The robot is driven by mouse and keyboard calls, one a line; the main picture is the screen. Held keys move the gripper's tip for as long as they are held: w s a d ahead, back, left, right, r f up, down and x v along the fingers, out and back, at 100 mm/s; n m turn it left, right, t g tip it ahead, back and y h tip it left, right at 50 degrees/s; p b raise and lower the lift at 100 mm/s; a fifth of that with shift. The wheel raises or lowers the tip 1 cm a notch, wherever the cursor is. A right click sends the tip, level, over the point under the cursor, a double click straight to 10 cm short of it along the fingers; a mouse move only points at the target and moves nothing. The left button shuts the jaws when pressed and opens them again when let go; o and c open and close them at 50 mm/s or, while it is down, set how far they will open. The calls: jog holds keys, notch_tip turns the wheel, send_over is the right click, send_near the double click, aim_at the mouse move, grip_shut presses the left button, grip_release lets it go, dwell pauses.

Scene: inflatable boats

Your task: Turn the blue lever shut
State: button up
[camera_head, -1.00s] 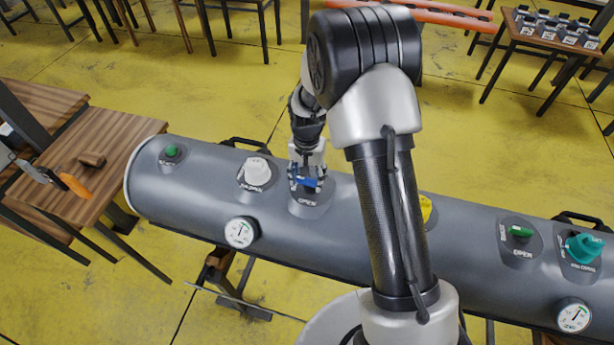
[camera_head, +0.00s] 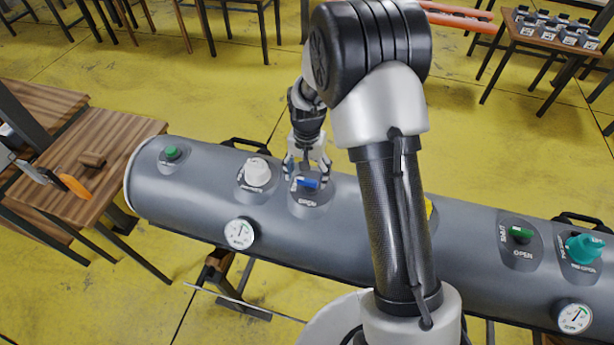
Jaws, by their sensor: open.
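The blue lever (camera_head: 308,183) sits on a dark oval plate (camera_head: 313,208) on top of the grey inflatable tube (camera_head: 195,200). The word OPEN shows on the plate below the lever. The lever lies roughly sideways in the picture. My gripper (camera_head: 306,172) is open at the lever, with its fingers spread to the left and right just behind and around it. I cannot tell whether a finger touches the lever. Part of the plate behind the gripper is hidden.
On the tube are a white cap (camera_head: 257,172), a green button (camera_head: 171,153), a green lever (camera_head: 520,232), a teal valve (camera_head: 583,247) and gauges (camera_head: 240,233). A yellow part (camera_head: 429,208) is mostly behind my arm. A wooden table (camera_head: 110,140) stands left.

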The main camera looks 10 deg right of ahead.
aim_at(307, 180)
notch_tip(307, 180, up, 10)
dwell(0.3)
jog(key=shift+f, duration=0.1)
jog(key=s+r+n+t+b, duration=0.2)
jog(key=s+r+n+b, duration=0.15)
jog(key=s+r, duration=0.85)
jog(key=s+f+n+t+b, duration=0.2)
jog(key=s+b, duration=0.2)
jog(key=s, duration=1.1)
jog(key=shift+s+d+f+n+t, duration=0.3)
jog(key=shift+s+d+f+n, duration=0.05)
jog(key=shift+s+d+f, duration=0.05)
